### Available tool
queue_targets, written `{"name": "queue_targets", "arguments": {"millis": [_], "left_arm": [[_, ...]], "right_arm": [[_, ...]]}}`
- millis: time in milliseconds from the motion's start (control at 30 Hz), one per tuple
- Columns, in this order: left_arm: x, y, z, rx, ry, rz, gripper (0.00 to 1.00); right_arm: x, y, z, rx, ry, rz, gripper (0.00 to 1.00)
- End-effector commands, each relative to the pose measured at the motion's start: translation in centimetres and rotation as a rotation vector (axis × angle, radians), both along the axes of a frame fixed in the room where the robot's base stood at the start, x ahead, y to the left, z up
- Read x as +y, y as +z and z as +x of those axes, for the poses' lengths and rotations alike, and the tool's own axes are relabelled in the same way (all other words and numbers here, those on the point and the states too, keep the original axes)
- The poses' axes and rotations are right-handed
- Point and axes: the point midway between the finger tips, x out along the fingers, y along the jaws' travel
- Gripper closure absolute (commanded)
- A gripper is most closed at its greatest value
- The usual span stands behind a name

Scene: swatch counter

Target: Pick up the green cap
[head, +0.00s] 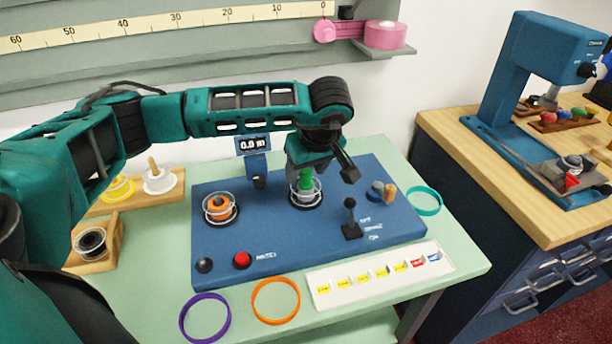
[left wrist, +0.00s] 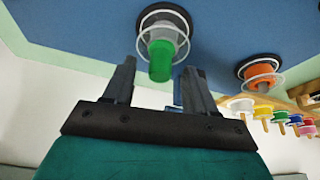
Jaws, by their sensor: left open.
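The green cap (head: 306,180) is a small upright cylinder on a grey spindle inside a clear-ringed holder on the blue panel (head: 330,225). My left gripper (head: 325,168) is just above and beside it and partly covers it in the head view. In the left wrist view the green cap (left wrist: 161,62) appears between the two spread fingers of my left gripper (left wrist: 158,70), with a gap on each side. The gripper is open and empty. Whether the fingertips reach down past the cap's top is hard to tell. My right gripper is not in view.
An orange spool (head: 219,207) in a similar holder stands left of the cap. A black lever (head: 351,220) and a small display (head: 254,146) rise from the panel nearby. Orange (head: 276,301), purple (head: 205,318) and teal (head: 425,201) rings lie around the panel.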

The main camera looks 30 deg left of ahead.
Motion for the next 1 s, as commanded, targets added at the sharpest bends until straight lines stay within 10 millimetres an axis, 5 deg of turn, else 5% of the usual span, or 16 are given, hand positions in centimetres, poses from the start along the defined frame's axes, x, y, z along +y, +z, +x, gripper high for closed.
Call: {"name": "queue_targets", "arguments": {"millis": [333,933,1000], "left_arm": [[0.35,-1.13,0.22,-0.001,-0.002,-0.001,0.43],[0.35,-1.12,0.2,0.001,-0.001,-0.001,1.0],[0.35,-1.12,0.2,0.001,-0.001,-0.001,1.0]], "right_arm": [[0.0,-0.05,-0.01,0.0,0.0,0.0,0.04],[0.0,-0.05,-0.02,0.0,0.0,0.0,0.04],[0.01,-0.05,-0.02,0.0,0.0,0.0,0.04]]}}
